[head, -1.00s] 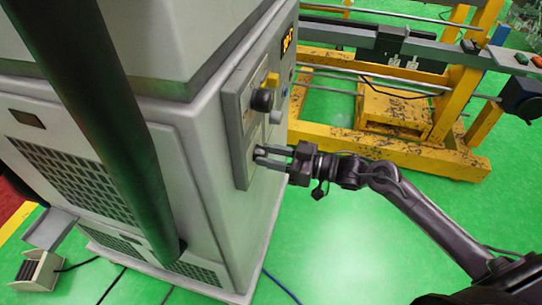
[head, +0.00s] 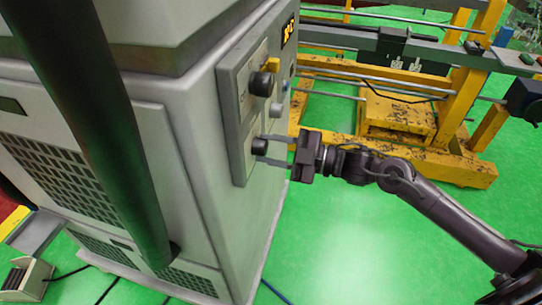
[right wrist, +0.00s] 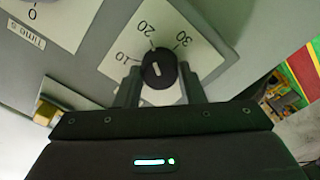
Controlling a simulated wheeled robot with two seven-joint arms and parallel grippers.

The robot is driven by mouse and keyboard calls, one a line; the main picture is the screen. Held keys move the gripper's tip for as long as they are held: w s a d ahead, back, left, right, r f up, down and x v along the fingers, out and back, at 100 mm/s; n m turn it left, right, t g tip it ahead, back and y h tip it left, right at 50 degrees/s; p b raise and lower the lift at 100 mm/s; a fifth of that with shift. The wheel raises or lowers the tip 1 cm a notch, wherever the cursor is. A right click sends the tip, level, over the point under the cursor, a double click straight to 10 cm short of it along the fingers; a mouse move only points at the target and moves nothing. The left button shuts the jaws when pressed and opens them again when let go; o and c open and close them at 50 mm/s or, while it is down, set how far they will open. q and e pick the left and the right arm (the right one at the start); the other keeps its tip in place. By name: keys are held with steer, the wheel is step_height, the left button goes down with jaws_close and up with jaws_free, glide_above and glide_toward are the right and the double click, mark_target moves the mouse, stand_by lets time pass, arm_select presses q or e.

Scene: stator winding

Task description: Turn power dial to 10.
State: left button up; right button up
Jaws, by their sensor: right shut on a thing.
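The power dial is a dark round knob (head: 259,146) low on the cabinet's side panel. In the right wrist view the dial (right wrist: 158,69) sits on a pale plate (right wrist: 205,58) marked 10, 20 and 30. Its white pointer mark tilts slightly up and left; I cannot tell its exact reading. My right gripper (head: 268,149) reaches in from the right, with one finger on either side of the dial. It is shut on the dial, and its fingers also show in the right wrist view (right wrist: 160,85). My left gripper is not in view.
A second dark knob (head: 261,84) and a yellow part (head: 272,65) are above on the grey cabinet (head: 190,130). A lit display (head: 289,31) is near the top. A yellow frame (head: 440,160) stands behind on the green floor (head: 340,245).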

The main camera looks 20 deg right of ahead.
arm_select(q)
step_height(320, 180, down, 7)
steer(key=b, duration=0.6)
arm_select(e)
steer(key=n, duration=0.5)
steer(key=shift+f+n, duration=0.4)
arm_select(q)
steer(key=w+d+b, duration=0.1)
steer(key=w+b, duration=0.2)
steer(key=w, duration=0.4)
arm_select(e)
steer(key=shift+n, duration=0.8)
steer(key=n+b, duration=0.2)
steer(key=b, duration=0.1)
steer(key=shift+r+n, duration=0.1)
steer(key=shift+n, duration=0.3)
steer(key=n+b, duration=0.2)
steer(key=shift+r+b, duration=0.1)
steer(key=shift+b, duration=0.2)
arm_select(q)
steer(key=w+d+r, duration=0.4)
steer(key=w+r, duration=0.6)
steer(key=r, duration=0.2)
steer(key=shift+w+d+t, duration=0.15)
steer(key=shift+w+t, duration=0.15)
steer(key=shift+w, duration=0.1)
arm_select(e)
steer(key=o, duration=1)
steer(key=shift+r, duration=0.1)
